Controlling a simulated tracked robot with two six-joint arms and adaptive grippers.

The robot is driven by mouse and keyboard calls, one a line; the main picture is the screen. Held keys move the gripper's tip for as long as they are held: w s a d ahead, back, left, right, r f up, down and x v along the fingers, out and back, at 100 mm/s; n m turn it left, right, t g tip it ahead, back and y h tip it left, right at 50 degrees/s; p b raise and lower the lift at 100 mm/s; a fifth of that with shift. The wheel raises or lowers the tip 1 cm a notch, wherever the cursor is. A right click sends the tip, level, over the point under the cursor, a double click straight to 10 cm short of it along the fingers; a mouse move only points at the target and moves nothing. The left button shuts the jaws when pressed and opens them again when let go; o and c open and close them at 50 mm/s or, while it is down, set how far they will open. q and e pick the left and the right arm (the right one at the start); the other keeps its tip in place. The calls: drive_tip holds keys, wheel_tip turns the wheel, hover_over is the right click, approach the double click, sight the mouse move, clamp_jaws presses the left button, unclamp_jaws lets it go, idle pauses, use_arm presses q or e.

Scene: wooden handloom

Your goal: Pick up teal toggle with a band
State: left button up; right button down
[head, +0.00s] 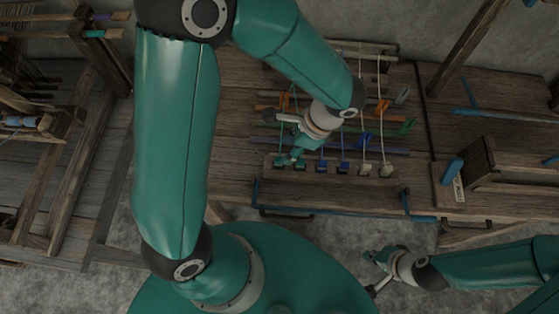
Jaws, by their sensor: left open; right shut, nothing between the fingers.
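A row of small toggles stands on a wooden strip (335,180) along the front of the workbench. At its left end are a teal toggle (278,163) and a second teal one (301,163), both partly covered by my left gripper. Thin bands or cords run back from the toggles; which toggle each teal band joins is hard to tell. My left gripper (289,157) reaches down from above, open, at the teal toggles. I cannot tell whether it touches one. My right gripper (370,255) is shut and empty, low in front of the bench, away from the toggles.
Blue toggles (322,166) and beige toggles (365,169) continue the row to the right, close together. A blue rail (330,212) runs along the bench front. A wooden box frame (500,165) stands right; a loom frame (70,170) stands left.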

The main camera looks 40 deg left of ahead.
sight(279, 159)
use_arm(q)
drive_tip(key=shift+p+x, duration=0.35)
drive_tip(key=shift+x, duration=3)
drive_tip(key=shift+s+d, duration=0.1)
drive_tip(key=shift+c, duration=0.4)
clamp_jaws()
